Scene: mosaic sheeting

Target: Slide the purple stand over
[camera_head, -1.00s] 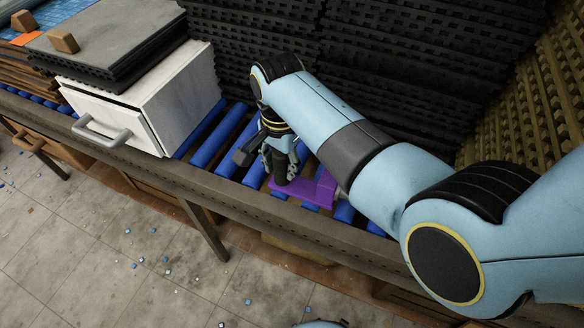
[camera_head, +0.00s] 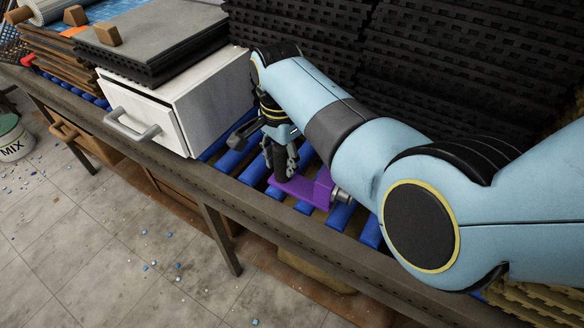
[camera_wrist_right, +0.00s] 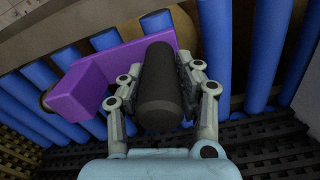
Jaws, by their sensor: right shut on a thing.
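The purple stand (camera_head: 318,190) lies on the blue rollers, right of the white drawer box (camera_head: 185,105). It has a flat base, a raised block at its right end and a dark upright post. In the right wrist view the stand (camera_wrist_right: 88,84) shows the dark round post (camera_wrist_right: 158,85) between the fingers. My right gripper (camera_head: 282,158) is shut on this post, and it also shows in the right wrist view (camera_wrist_right: 156,76). The post's lower part is partly hidden by the fingers in the head view. My left gripper is not in view.
A bare stretch of blue rollers (camera_head: 232,160) lies between the stand and the box. A dark rail (camera_head: 190,178) runs along the conveyor's front. Black slotted sheets (camera_head: 300,30) stand behind. Dark slabs (camera_head: 150,40) lie on the box. A bucket (camera_head: 12,138) stands on the floor at left.

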